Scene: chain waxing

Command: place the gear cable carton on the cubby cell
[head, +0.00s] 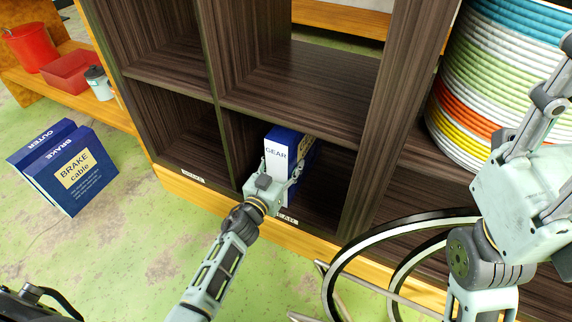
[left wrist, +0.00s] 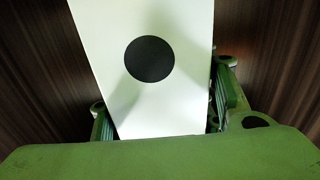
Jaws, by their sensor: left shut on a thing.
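The gear cable carton (head: 277,167) is a blue and white box marked GEAR. It stands upright in the lower cubby cell (head: 325,205) of the dark wooden shelf. My left gripper (head: 281,174) is shut on the carton, with one finger on each side of its front. In the left wrist view the carton's white face (left wrist: 165,95) with a black disc fills the middle between the fingers. The carton's back and base are hidden, so I cannot tell whether it touches the cell floor. My right gripper (head: 545,150) is at the right edge, away from the carton, its fingertips cut off.
Two brake cable boxes (head: 75,172) stand on the floor at left. A red bucket (head: 32,46), red bin (head: 70,70) and cup (head: 99,83) sit on a wooden bench. Wheel rims (head: 345,262) lean at the lower right, below a striped drum (head: 490,85). The neighbouring lower cell (head: 178,130) is empty.

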